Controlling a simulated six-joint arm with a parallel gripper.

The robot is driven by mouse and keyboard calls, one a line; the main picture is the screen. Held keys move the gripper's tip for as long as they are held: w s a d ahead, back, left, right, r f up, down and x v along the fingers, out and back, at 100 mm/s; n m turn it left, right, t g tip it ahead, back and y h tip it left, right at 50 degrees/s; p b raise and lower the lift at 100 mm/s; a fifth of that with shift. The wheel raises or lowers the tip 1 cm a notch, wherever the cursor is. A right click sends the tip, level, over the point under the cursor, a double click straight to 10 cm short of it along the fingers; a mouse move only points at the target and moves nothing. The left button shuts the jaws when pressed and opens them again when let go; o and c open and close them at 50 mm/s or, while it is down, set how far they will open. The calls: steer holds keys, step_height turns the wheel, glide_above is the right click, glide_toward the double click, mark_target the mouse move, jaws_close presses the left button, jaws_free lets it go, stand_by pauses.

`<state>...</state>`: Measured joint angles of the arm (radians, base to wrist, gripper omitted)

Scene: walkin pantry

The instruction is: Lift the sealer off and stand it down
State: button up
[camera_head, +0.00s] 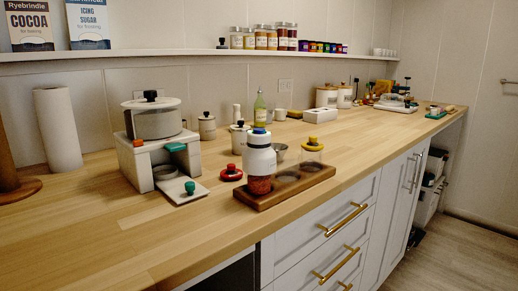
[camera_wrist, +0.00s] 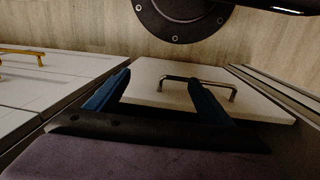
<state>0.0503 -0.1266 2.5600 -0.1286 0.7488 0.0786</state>
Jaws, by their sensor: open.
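The sealer appears to be the white bottle-shaped unit with a blue knob (camera_head: 259,152) in the head view. It stands upright on top of a glass jar with red contents (camera_head: 260,185). That jar sits at the left end of a wooden tray (camera_head: 284,194) near the counter's front edge. My gripper (camera_wrist: 158,77) shows only in the wrist view, its two blue fingers apart with nothing between them. It is away from the sealer, over the floor and cabinet fronts. The sealer's lower rim, where it meets the jar, is hard to make out.
A red-knobbed lid (camera_head: 231,173) lies left of the tray. A white stand with a pot (camera_head: 155,140) and a green-knobbed white plate (camera_head: 183,190) are further left. The front-left counter (camera_head: 110,240) is clear.

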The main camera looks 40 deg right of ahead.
steer(key=s+d+r+m+g+h+p, duration=0.1)
steer(key=s+d+r+h, duration=0.2)
steer(key=d, duration=0.6)
steer(key=s+d+r+m+g+h+p, duration=0.1)
steer(key=s+d+r+g+h+p, duration=0.15)
steer(key=d, duration=0.55)
step_height(320, 180, up, 51)
steer(key=m+t+y+p, duration=0.3)
steer(key=m+t+p, duration=0.4)
steer(key=p, duration=3.9)
glide_above(258, 134)
steer(key=a, duration=0.1)
steer(key=shift+s+a+r, duration=0.1)
steer(key=shift+s+r, duration=0.05)
steer(key=shift+s, duration=0.25)
steer(key=shift+p+x, duration=0.4)
steer(key=shift+x, duration=0.75)
steer(key=shift+s, duration=0.1)
steer(key=shift+p+x, duration=0.7)
steer(key=shift+x, duration=1.85)
steer(key=shift+s+a, duration=0.1)
steer(key=shift+s, duration=0.1)
steer(key=shift+c, duration=0.4)
